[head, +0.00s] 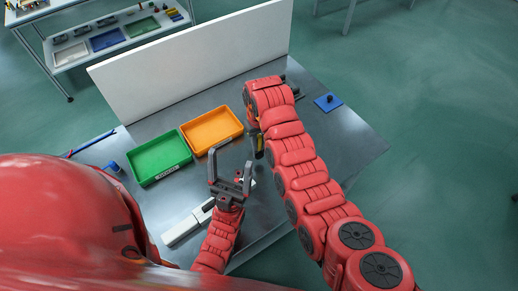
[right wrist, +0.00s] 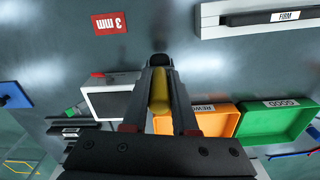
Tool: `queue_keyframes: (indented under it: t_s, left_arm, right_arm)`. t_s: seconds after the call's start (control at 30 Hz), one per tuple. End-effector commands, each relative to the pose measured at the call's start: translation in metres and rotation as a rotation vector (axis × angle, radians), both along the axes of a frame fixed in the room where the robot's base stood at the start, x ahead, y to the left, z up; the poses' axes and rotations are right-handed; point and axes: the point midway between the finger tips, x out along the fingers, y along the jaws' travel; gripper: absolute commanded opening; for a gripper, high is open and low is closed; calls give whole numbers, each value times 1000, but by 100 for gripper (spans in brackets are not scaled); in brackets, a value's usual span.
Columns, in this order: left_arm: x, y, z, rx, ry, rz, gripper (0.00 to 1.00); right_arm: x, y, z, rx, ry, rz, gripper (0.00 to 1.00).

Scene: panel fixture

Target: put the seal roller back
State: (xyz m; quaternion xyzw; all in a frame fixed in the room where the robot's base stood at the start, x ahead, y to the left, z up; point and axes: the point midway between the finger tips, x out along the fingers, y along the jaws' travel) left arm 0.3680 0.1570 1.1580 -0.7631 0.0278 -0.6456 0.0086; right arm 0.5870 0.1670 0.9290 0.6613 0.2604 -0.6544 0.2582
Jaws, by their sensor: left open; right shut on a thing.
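The seal roller has a yellow handle (right wrist: 160,92) and a dark end (right wrist: 160,60). My right gripper (right wrist: 160,82) is shut on the yellow handle, and the dark end sticks out past the fingertips. In the head view, the right gripper (head: 257,143) and the roller are small and partly hidden by my right arm, above the table right of the orange tray. My left gripper (head: 230,178) is open and empty, fingers up, near the table's front. I cannot tell which place belongs to the roller.
A green tray (head: 160,157) and an orange tray (head: 211,129) lie before a tall white board (head: 195,60). A white block labelled FIRM (right wrist: 250,18) and a red 3 mm card (right wrist: 110,22) lie near the front. A blue piece (head: 328,102) sits at the right.

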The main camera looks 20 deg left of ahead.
Motion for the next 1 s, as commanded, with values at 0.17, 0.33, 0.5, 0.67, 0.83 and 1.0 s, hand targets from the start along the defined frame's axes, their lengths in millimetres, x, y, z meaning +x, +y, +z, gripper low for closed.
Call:
queue_keyframes:
  t_s: [0.17,0.33,0.5,0.67,0.83,1.0]
  left_arm:
    - [0,0,11,0,0,0,82]
    - [0,0,20,0,0,0,82]
    - [0,0,20,0,0,0,82]
    - [0,0,20,0,0,0,82]
    - [0,0,17,0,0,0,82]
    - [0,0,18,0,0,0,82]
  right_arm:
    - [0,0,-8,-4,6,0,0]
    - [0,1,-27,-2,4,2,0]
    - [1,1,-36,0,1,0,0]
    - [1,1,-36,1,1,0,0]
    - [1,1,-38,1,1,0,36]
    - [1,1,-38,1,1,0,56]
